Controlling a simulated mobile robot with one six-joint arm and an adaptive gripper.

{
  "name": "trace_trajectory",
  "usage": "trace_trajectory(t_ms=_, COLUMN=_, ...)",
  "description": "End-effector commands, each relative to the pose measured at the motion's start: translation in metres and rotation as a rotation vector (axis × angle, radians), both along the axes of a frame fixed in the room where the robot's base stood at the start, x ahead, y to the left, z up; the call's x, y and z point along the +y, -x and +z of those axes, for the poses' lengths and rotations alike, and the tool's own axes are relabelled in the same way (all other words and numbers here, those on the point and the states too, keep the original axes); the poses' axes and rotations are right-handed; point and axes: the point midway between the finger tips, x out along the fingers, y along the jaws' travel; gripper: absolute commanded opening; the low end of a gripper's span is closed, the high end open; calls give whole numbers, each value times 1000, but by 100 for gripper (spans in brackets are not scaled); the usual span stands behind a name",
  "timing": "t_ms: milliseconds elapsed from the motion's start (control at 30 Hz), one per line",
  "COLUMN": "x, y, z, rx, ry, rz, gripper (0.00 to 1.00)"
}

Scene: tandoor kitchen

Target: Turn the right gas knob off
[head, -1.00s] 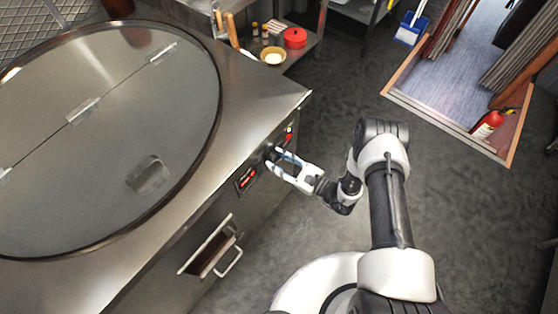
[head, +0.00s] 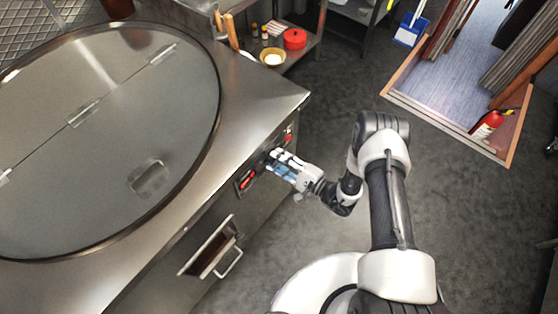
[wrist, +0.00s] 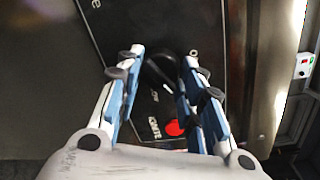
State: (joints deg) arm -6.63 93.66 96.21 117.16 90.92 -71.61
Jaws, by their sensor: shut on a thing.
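The right gas knob (wrist: 161,72) is black with a pale pointer mark. In the wrist view it sits on a black panel (wrist: 205,25) between the fingers of my gripper (wrist: 159,66), which is shut on it. White lettering and a red button (wrist: 174,128) show on the panel near the knob. In the head view my gripper (head: 273,158) reaches the front face of the steel tandoor counter (head: 262,98) from the right, and it hides the knob there. The exact knob setting is hard to read.
Another control panel with a red mark (head: 246,180) lies left of my gripper. Below it, an open hatch with a handle (head: 213,250) juts from the counter front. The floor right of the counter is clear. A fire extinguisher (head: 487,125) stands far right.

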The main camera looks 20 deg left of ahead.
Motion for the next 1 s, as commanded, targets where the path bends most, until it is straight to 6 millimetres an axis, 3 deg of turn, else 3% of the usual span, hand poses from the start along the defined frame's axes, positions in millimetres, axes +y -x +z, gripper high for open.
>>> trace_trajectory(t_ms=1000, x=1, y=1, z=4, rx=-842, ry=347, rz=-1, gripper=11)
